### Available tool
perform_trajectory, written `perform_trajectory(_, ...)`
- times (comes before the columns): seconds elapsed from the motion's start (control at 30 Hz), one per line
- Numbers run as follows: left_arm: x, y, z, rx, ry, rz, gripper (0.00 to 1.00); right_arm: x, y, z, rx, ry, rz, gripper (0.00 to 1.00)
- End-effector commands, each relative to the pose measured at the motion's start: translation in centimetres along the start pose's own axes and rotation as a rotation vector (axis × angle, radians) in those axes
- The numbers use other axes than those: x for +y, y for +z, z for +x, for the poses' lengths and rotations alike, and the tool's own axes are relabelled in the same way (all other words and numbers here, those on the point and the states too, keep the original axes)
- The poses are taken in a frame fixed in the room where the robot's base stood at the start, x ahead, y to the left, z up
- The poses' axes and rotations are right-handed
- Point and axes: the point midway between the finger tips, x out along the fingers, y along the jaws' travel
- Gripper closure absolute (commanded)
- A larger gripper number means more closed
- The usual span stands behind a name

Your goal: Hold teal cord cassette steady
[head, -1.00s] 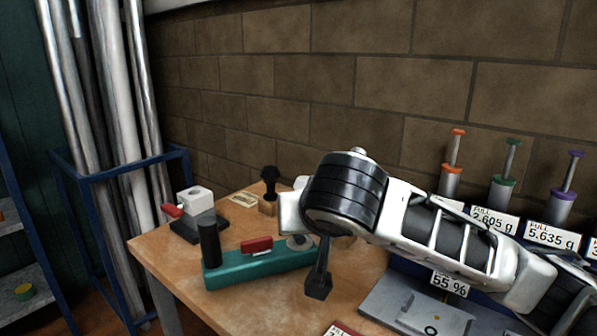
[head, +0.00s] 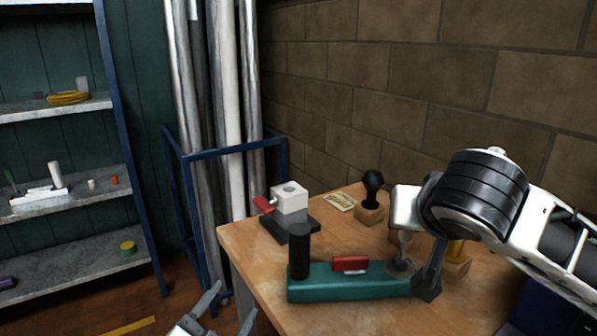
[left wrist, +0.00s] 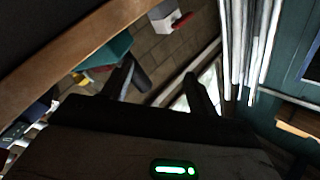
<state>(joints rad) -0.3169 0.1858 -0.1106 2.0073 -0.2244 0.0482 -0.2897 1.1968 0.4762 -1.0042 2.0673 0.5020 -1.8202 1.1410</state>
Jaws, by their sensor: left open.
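The teal cord cassette (head: 335,285) lies on the wooden bench in the head view, with a black upright post (head: 299,252) at its left end and a red part (head: 350,264) on top. My right gripper (head: 430,285) points down at the cassette's right end, with a dark finger beside it. I cannot tell whether it touches or grips. My left gripper (head: 230,309) is open and empty at the bottom edge, left of the bench and apart from the cassette. In the left wrist view, its open fingers (left wrist: 160,80) show near the teal cassette (left wrist: 108,52).
A white block with a red handle (head: 290,199) and a black-knobbed stamp (head: 372,190) stand behind on the bench (head: 250,245). A blue rack (head: 225,150) of pipes stands at the bench's left. Shelves (head: 70,185) stand farther left. A brick wall (head: 400,80) closes the back.

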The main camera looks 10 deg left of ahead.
Motion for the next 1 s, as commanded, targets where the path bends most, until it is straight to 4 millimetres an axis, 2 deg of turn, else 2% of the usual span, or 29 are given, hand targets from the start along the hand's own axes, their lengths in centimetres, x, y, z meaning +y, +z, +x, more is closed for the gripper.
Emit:
perform_trajectory(0.03, -0.4, -2.8, 2.0, 0.114, -0.019, 0.064, 0.41, 0.0, 0.0, 0.0, 0.0, 0.0, 0.0, 0.64)
perform_trajectory(0.13, 0.7, -8.2, 4.5, 0.319, -0.014, 0.154, 0.41, 0.0, 0.0, 0.0, 0.0, 0.0, 0.0, 0.64)
perform_trajectory(0.2, 2.2, -11.9, 5.8, 0.458, 0.008, 0.206, 0.41, 0.0, 0.0, 0.0, 0.0, 0.0, 0.0, 0.64)
perform_trajectory(0.27, 3.8, -15.1, 6.7, 0.579, 0.036, 0.254, 0.41, 0.0, 0.0, 0.0, 0.0, 0.0, 0.0, 0.64)
perform_trajectory(0.4, 8.2, -21.7, 7.6, 0.871, 0.123, 0.405, 0.41, 0.0, 0.0, 0.0, 0.0, 0.0, 0.0, 0.64)
perform_trajectory(0.5, 11.6, -25.0, 7.5, 1.067, 0.2, 0.54, 0.41, 0.0, 0.0, 0.0, 0.0, 0.0, 0.0, 0.64)
perform_trajectory(0.63, 15.7, -27.1, 7.0, 1.304, 0.323, 0.746, 0.41, 0.0, 0.0, 0.0, 0.0, 0.0, 0.0, 0.64)
perform_trajectory(0.7, 17.4, -27.3, 6.7, 1.422, 0.4, 0.87, 0.41, 0.0, 0.0, 0.0, 0.0, 0.0, 0.0, 0.64)
perform_trajectory(0.8, 18.9, -26.5, 6.7, 1.575, 0.519, 1.056, 0.41, 0.0, 0.0, 0.0, 0.0, 0.0, 0.0, 0.64)
perform_trajectory(0.9, 19.0, -24.9, 7.2, 1.711, 0.657, 1.247, 0.41, 0.0, 0.0, 0.0, 0.0, 0.0, 0.0, 0.64)
perform_trajectory(1.0, 17.4, -23.1, 8.4, 1.816, 0.82, 1.438, 0.41, 0.0, 0.0, 0.0, 0.0, 0.0, 0.0, 0.64)
